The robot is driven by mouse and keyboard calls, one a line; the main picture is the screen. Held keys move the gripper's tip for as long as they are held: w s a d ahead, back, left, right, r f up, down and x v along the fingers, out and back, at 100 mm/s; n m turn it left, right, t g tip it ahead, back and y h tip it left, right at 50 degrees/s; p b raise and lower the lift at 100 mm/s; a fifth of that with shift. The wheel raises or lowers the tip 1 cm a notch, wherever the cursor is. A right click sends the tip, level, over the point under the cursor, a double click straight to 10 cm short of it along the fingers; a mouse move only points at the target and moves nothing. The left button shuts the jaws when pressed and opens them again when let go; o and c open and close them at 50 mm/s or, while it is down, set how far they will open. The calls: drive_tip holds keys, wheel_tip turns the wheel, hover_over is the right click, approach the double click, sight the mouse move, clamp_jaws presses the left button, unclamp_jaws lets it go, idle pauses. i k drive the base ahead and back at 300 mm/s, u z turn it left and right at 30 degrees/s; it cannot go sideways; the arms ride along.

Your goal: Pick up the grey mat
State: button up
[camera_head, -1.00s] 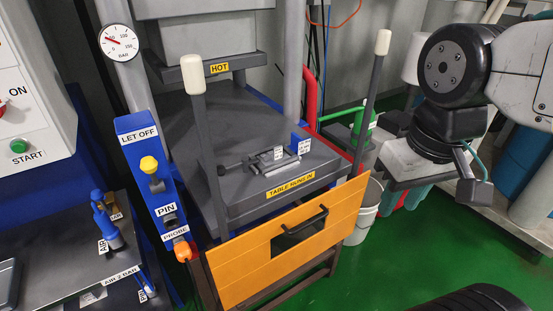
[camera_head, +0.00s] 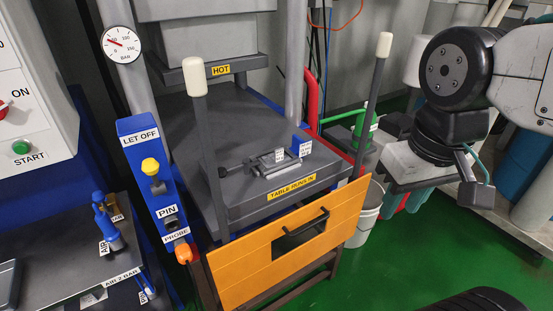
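I cannot make out a grey mat for certain in this view. The dark grey press table (camera_head: 240,185) has a small metal clamp-like fixture (camera_head: 272,162) on it, but no separate mat is clear there. My gripper (camera_head: 475,188) hangs at the right from my arm, pointing down, in front of a grey bench top. One dark finger shows clearly, and I cannot tell how far the fingers are apart. Nothing is visibly held.
An orange panel (camera_head: 242,270) with a black handle fronts the press table. Two white-capped posts (camera_head: 383,47) rise beside it. A blue LET OFF column (camera_head: 140,150) and a dark side bench (camera_head: 60,250) stand left. A white bucket (camera_head: 362,227) stands right; green floor is open in front.

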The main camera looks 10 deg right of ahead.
sight(279, 157)
drive_tip(key=z, duration=2.3)
drive_tip(key=k, duration=1.1)
drive_tip(key=u, duration=2.2)
drive_tip(key=i, duration=0.5)
drive_tip(key=u, duration=0.05)
